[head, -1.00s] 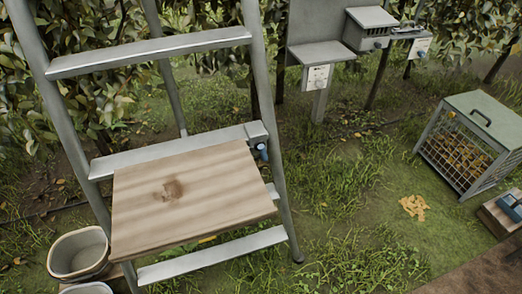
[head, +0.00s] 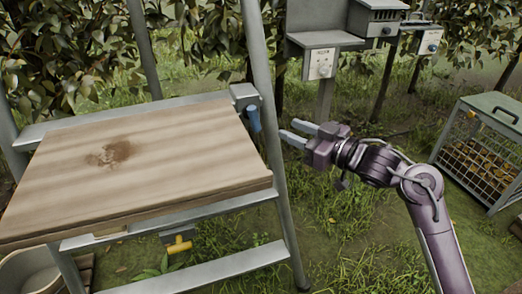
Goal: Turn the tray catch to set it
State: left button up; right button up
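A wooden tray (head: 160,165) with a dark stain sits on the grey stepladder (head: 265,75). A blue-handled catch (head: 254,118) hangs from a grey block at the tray's back right corner, its handle pointing down. A yellow-handled fitting (head: 179,245) is below the tray's front edge, its handle lying roughly sideways. I cannot tell for certain which of the two is the tray catch. My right gripper (head: 287,129) is open and empty, its fingers pointing left towards the blue handle, apart from it, to the right of the ladder's right rail. My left gripper is out of view.
The ladder's right rail stands between my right gripper and the blue handle in the picture. Grey boxes on posts (head: 325,42) stand behind. A wire crate (head: 480,150) of yellow-orange things is at right. A pale bucket (head: 28,275) is at lower left.

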aim_at(252, 115)
jog(key=s+a+r+n+y+b, duration=0.1)
jog(key=s+a+r+n+b, duration=0.1)
jog(key=s+r, duration=0.1)
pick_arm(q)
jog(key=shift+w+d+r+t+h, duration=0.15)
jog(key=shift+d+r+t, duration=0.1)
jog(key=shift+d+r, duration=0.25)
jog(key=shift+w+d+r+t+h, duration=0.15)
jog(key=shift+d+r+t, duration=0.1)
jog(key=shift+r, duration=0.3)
pick_arm(e)
jog(key=x, duration=0.7)
jog(key=shift+s+a+f+g, duration=0.2)
jog(key=shift+a+g, duration=0.1)
jog(key=shift+g, duration=0.1)
jog(key=shift+c, duration=0.3)
jog(key=c, duration=0.6)
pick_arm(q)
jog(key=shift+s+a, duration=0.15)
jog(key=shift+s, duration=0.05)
